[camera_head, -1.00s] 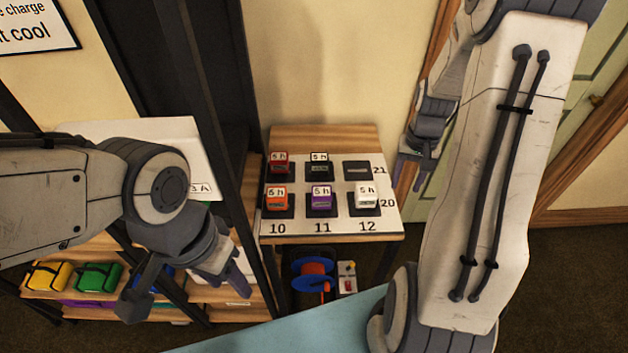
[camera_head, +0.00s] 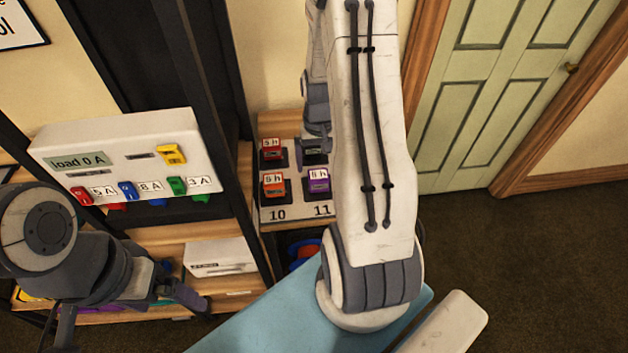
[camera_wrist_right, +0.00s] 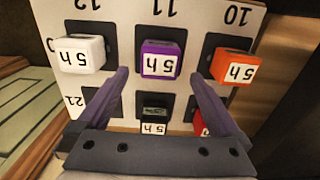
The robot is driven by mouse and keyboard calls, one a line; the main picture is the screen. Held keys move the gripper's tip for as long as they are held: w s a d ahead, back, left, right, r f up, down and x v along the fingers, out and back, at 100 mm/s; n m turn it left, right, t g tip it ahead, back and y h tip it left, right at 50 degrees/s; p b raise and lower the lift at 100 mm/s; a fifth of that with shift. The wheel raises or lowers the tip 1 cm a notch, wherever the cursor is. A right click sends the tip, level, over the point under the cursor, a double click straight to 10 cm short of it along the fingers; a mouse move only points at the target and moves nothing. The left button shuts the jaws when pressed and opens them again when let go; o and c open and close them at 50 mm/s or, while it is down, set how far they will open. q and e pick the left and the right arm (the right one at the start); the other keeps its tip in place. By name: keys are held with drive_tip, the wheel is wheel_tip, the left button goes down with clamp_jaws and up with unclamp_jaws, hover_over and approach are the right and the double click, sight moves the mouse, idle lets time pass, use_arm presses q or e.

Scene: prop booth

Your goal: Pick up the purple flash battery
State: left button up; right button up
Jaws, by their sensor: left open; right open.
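The purple flash battery (camera_head: 318,181), with a white "5 h" label, sits in a black dock in column 11 of the white board. I cannot tell how far above the battery the fingertips are. In the head view my right arm hides part of the board. My left gripper (camera_head: 128,313) is open and empty at the lower left, away from the board.
An orange battery (camera_wrist_right: 233,66) and a white battery (camera_wrist_right: 78,54) flank the purple one. A black battery (camera_wrist_right: 154,120) and a partly hidden red battery (camera_head: 271,149) share the board. A charger panel (camera_head: 130,150) stands left, beside a dark rack post. Floor at right is clear.

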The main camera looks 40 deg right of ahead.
sight(318, 174)
drive_tip(key=shift+s+a+f+p, duration=0.15)
drive_tip(key=shift+f+p, duration=0.25)
drive_tip(key=shift+f, duration=1.1)
drive_tip(key=shift+s+d+f+p, duration=0.1)
drive_tip(key=shift+f+p, duration=0.3)
drive_tip(key=shift+f, duration=1.05)
clamp_jaws()
